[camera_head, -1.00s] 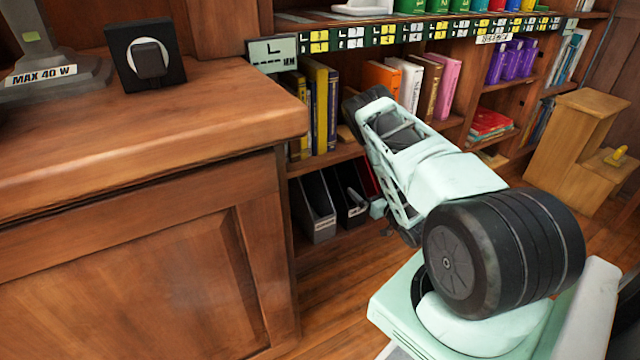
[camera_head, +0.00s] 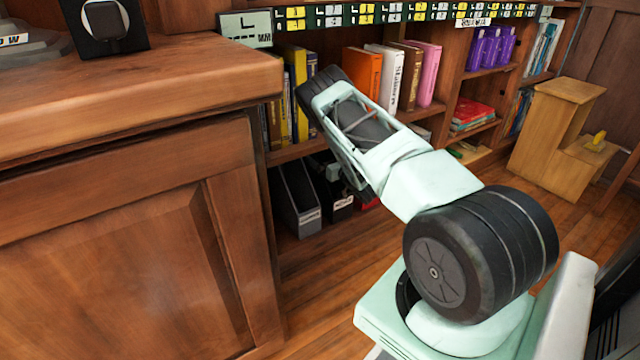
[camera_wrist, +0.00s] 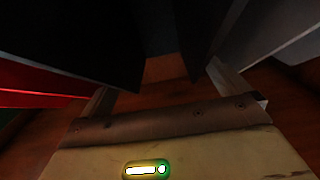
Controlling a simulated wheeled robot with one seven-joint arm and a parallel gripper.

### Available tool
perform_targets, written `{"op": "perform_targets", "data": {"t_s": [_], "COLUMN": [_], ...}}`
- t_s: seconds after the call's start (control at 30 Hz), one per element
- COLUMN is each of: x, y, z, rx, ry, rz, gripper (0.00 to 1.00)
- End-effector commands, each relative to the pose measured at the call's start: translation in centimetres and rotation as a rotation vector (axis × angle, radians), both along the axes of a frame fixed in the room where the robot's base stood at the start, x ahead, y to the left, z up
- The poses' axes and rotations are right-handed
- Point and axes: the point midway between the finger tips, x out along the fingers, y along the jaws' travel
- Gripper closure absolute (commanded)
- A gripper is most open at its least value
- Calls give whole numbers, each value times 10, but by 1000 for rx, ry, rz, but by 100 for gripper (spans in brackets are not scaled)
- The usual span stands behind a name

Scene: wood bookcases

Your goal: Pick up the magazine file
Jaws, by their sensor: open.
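Magazine files stand on the low shelf in the head view: a grey one (camera_head: 299,200) at the left, a black one (camera_head: 338,204) beside it, and a red one (camera_head: 370,204) at the right, mostly hidden by my arm. My gripper's end is largely hidden behind the forearm there, close to the black file. In the wrist view my gripper (camera_wrist: 160,88) is open, its fingers spread before dark panels (camera_wrist: 80,40), apparently the black file. The red file (camera_wrist: 35,90) is at the left and a pale grey side (camera_wrist: 275,35) at the right. Contact cannot be told.
A wooden cabinet (camera_head: 120,220) stands close on the left. The shelf above the files holds books (camera_head: 390,75). A wooden step stool (camera_head: 555,125) stands at the right. The floor (camera_head: 325,300) in front of the shelf is clear.

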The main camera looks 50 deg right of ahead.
Motion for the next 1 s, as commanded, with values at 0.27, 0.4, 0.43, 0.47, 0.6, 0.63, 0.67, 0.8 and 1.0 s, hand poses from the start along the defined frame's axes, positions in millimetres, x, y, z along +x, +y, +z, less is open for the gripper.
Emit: {"op": "perform_targets", "data": {"t_s": [0.27, 0.4, 0.43, 0.47, 0.6, 0.63, 0.67, 0.8, 1.0], "x": [27, 27, 27, 27, 27, 27, 27, 27, 27], "y": [-6, -7, -7, -7, -7, -7, -7, -7, -7], "z": [-2, -1, -1, -1, -1, -1, -1, 0, 1], "rx": [-1, 0, 0, 0, 0, 0, 0, -1, -1], "ry": [1, 1, 1, 1, 1, 1, 1, -1, -1], "rz": [0, 0, 0, 0, 0, 0, 0, 0, 0], "gripper": [0, 0, 0, 0, 36, 44, 53, 71, 71]}}
